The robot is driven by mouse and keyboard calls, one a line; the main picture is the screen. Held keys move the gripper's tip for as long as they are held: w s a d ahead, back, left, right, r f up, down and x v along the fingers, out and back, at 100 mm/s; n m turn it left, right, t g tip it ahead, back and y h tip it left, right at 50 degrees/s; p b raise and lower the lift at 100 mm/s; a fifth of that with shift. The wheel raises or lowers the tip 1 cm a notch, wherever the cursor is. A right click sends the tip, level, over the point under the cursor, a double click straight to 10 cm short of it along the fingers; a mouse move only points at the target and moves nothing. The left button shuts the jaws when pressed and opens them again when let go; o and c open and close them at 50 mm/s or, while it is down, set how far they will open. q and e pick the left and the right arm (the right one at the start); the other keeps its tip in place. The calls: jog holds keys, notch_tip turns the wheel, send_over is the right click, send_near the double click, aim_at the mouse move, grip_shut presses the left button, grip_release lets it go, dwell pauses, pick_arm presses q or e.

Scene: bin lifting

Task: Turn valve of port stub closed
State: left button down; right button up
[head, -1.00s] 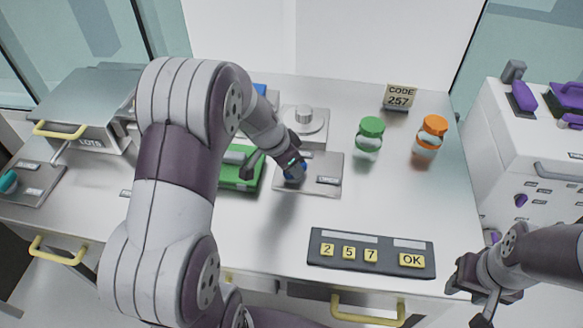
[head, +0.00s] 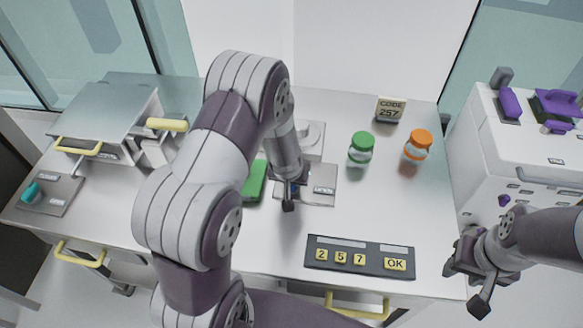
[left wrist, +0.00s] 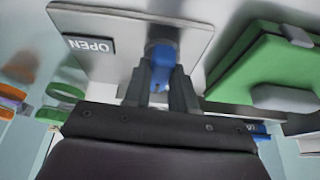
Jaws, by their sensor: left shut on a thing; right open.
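A blue valve handle (left wrist: 163,62) stands on a grey metal plate (head: 322,187) near the middle of the bench. The plate carries a small label (left wrist: 88,44) that reads OPEN, upside down in the left wrist view. My left gripper (head: 290,198) is shut on the blue handle, with one finger on each side of it in the left wrist view (left wrist: 160,84). In the head view the gripper and forearm hide most of the handle. My right gripper (head: 466,286) is open and empty beyond the bench's front right corner.
A green box (head: 254,182) lies left of the plate. Green-capped (head: 361,150) and orange-capped (head: 417,146) jars stand to the right, near a code sign (head: 390,109). A keypad (head: 359,257) lies in front. A teal knob (head: 32,193) is at far left.

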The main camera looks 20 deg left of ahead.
pick_arm(q)
jog(key=shift+s+f+n+p, duration=0.25)
jog(key=shift+s+n+p, duration=0.05)
jog(key=shift+p, duration=0.15)
jog(key=c, duration=0.9)
grip_release()
jog(key=shift+w, duration=0.15)
jog(key=shift+r, duration=0.25)
jog(key=p+v, duration=0.4)
jog(key=v, duration=0.8)
jog(key=shift+d+r, duration=0.1)
jog(key=shift+d, duration=0.05)
